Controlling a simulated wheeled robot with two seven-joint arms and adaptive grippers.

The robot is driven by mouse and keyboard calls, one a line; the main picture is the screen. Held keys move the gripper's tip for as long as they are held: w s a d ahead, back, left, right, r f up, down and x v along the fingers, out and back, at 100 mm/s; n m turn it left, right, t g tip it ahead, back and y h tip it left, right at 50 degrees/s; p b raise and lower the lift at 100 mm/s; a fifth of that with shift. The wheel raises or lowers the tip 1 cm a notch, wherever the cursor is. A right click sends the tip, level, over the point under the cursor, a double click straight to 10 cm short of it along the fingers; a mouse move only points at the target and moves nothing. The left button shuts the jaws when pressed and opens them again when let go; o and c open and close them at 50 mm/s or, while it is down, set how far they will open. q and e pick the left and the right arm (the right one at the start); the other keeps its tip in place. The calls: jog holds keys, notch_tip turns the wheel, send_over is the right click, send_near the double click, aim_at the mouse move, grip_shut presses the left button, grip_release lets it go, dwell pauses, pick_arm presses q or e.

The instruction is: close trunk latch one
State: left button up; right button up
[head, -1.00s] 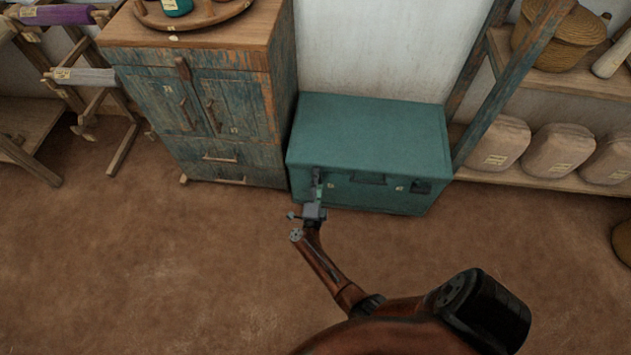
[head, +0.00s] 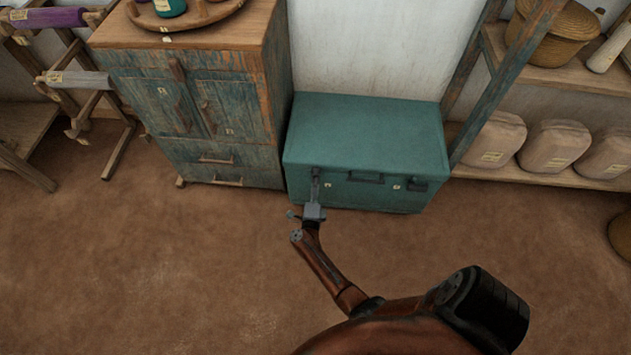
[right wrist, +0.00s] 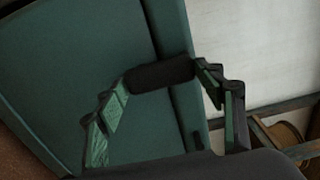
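The teal trunk (head: 366,130) stands against the wall with its lid down; it fills much of the right wrist view (right wrist: 75,75). Its front has a dark left latch (head: 316,172), a middle handle (head: 365,178) and a dark right latch (head: 417,186). My right gripper (head: 314,196) is at the front, just below the left latch and partly covering that area. In the right wrist view its fingers (right wrist: 163,88) are spread apart, with a dark bar-shaped fitting (right wrist: 160,73) across the gap between the tips. I cannot tell whether they press on it. My left gripper is out of view.
A worn blue wooden cabinet (head: 190,120) stands close to the trunk's left side. A shelf (head: 560,178) with several wrapped bundles and a leaning blue post (head: 505,80) are at its right. The brown floor (head: 150,270) in front is clear.

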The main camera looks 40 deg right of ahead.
jog(key=o, duration=0.4)
jog(key=shift+c, duration=0.2)
jog(key=shift+a+n, duration=0.1)
jog(key=shift+n, duration=0.2)
